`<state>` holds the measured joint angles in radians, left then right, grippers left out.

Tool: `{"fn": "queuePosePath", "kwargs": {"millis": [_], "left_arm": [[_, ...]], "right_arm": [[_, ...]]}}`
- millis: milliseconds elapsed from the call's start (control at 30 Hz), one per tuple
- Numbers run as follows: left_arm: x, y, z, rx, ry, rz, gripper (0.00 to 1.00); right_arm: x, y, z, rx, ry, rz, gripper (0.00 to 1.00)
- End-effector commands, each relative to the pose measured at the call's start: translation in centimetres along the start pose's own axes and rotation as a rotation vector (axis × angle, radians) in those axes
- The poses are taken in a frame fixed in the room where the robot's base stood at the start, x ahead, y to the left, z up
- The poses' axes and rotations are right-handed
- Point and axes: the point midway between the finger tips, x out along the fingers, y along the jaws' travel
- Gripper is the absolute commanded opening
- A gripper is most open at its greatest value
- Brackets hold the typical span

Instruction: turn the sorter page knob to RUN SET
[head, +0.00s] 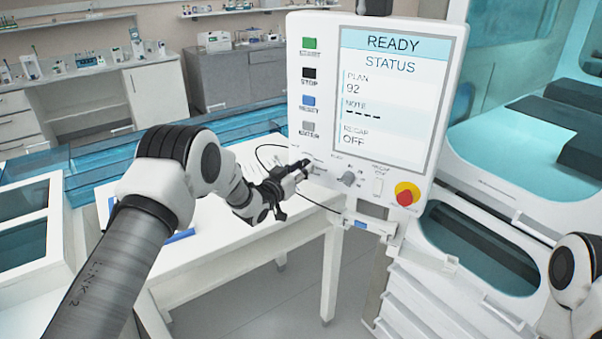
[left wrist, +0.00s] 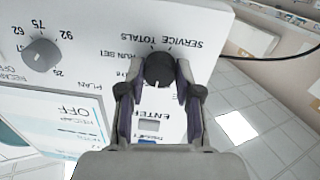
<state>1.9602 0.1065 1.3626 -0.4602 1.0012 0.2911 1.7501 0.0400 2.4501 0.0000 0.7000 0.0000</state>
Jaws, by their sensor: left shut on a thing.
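The sorter page knob (left wrist: 159,70) is a dark round knob on the white control panel (head: 295,80). My left gripper (head: 299,170) is at the panel's lower left, its fingers at the knob. In the left wrist view, which is upside down, its two fingers (left wrist: 158,88) are shut on the knob from both sides. The labels SERVICE TOTALS (left wrist: 172,32) and RUN SET (left wrist: 120,50) stand by the knob. I cannot tell which label its pointer faces. In the head view the gripper hides the knob. My right gripper is out of view.
The grey plan knob (head: 348,178) and a red emergency button (head: 406,194) sit to the right on the panel. The screen (head: 397,95) reads READY, plan 92, recap OFF. Several buttons line its left side. A white table (head: 220,240) stands below my left arm.

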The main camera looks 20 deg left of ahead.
Motion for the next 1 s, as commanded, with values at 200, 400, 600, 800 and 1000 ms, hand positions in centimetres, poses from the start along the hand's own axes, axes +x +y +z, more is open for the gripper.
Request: {"fn": "queuePosePath", "kwargs": {"millis": [200, 400, 600, 800, 1000], "left_arm": [[0.0, -0.1, 0.5, 0.164, -0.006, -0.003, 0.00], [0.0, 0.0, 0.6, 0.351, -0.016, -0.005, 0.00], [0.0, 0.0, 0.6, 0.541, -0.028, -0.008, 0.00], [0.0, 0.1, 0.6, 0.731, -0.040, -0.010, 0.00], [0.0, 0.2, 0.6, 0.921, -0.050, -0.012, 0.00]], "right_arm": [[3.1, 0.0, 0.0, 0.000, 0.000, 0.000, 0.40], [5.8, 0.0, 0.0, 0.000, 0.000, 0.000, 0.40], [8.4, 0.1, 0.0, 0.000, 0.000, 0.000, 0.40], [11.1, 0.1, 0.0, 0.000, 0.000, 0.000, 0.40], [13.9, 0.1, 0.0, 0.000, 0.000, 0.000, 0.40]]}}
